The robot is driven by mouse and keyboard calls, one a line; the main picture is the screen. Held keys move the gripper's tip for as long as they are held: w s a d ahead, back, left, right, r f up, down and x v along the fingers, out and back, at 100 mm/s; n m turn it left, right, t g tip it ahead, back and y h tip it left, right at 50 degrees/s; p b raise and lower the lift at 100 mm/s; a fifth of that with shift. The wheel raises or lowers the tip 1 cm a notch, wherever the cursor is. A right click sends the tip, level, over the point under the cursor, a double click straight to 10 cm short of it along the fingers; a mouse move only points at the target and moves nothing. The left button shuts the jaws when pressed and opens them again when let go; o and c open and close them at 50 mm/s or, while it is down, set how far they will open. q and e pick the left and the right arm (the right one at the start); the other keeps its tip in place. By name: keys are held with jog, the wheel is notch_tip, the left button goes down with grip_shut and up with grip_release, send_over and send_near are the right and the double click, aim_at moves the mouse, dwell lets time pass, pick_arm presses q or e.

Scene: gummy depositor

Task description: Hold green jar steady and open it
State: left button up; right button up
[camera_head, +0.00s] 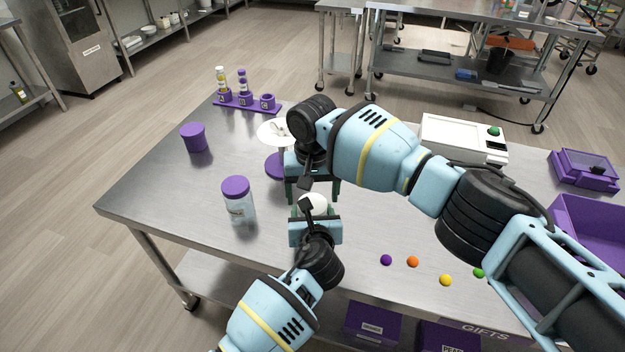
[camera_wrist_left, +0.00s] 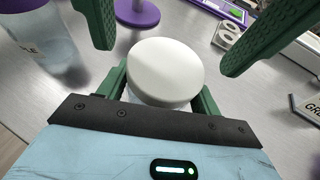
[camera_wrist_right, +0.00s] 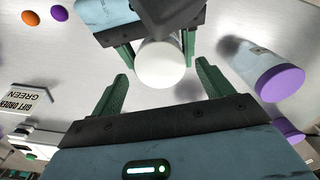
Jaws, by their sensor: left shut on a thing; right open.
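A jar with a round white lid (camera_head: 317,203) stands on the steel table, its body mostly hidden. My left gripper (camera_head: 316,222) is shut around the jar below the lid; its green fingers also flank the jar in the left wrist view (camera_wrist_left: 160,88). No green shows on the jar itself. My right gripper (camera_head: 312,192) is open just beyond the lid. In the right wrist view its fingers (camera_wrist_right: 164,80) stand apart on either side of the white lid (camera_wrist_right: 160,65), with gaps and no visible contact.
A clear jar with a purple lid (camera_head: 236,187) stands to the left. A purple cup (camera_head: 195,138) and a purple rack (camera_head: 247,105) are farther back. Small coloured balls (camera_head: 413,261) lie at the front right. A white machine (camera_head: 455,135) is behind my right arm. A "GREEN" sign (camera_wrist_right: 28,103) shows.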

jog(key=shift+f, duration=1.1)
jog(key=c, duration=0.8)
jog(key=o, duration=0.9)
jog(key=shift+r, duration=2.3)
pick_arm(q)
jog(key=o, duration=2)
jog(key=shift+c, duration=0.2)
